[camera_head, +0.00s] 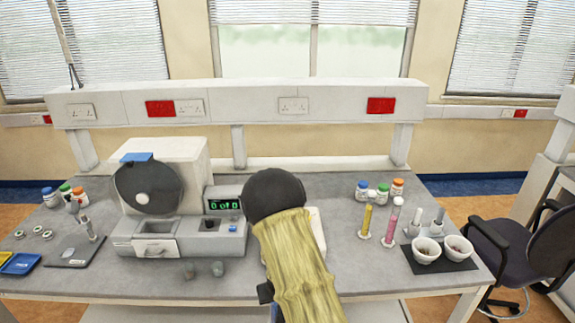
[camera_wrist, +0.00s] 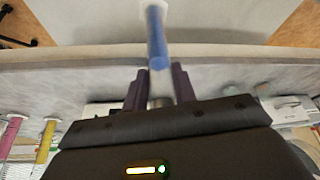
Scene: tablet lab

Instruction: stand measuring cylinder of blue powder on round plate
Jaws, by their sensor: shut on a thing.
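The measuring cylinder of blue powder (camera_wrist: 157,42) shows in the wrist view, with its pale base at the top of the picture. My gripper (camera_wrist: 159,88) is shut on it, with a dark finger on each side. In that view the base end appears against the area past the bench's edge. In the head view my arm hides the gripper and the cylinder. I cannot make out the round plate for certain. A white object (camera_head: 318,229) is mostly hidden behind my arm, so I cannot tell whether it bears the plate.
A yellow cylinder (camera_head: 367,220) and a pink cylinder (camera_head: 393,224) stand on the bench (camera_head: 345,272) right of my arm. Two white bowls (camera_head: 427,250) sit further right. A white machine with a display (camera_head: 224,205) stands left. Two small grey cups (camera_head: 217,268) are near the front.

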